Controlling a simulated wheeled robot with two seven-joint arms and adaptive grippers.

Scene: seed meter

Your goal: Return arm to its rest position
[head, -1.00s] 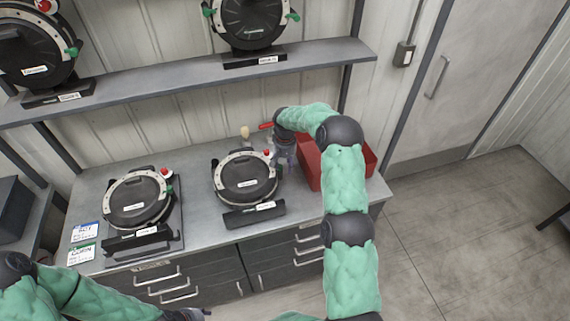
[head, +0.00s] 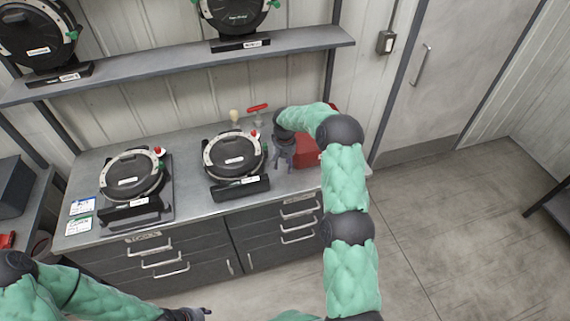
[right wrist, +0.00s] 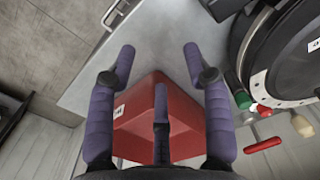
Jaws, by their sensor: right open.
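My right arm reaches over the counter in the head view, its green-sleeved links bent. My right gripper (head: 283,165) points down between the nearer seed meter (head: 233,153) and a red bin (head: 306,152), partly hidden by my arm. In the right wrist view its purple fingers (right wrist: 158,52) are spread and empty above the red bin (right wrist: 140,95). My left arm lies low at the left of the head view. My left gripper (head: 197,312) is at the bottom edge, only partly visible, so its jaw state is unclear.
Another seed meter (head: 132,174) sits on a stand at the counter's left. A red-handled tool (head: 258,107) and a pale-knobbed tool (head: 234,116) stand behind. A shelf (head: 180,75) with more meters runs above. Floor (head: 450,230) to the right is clear.

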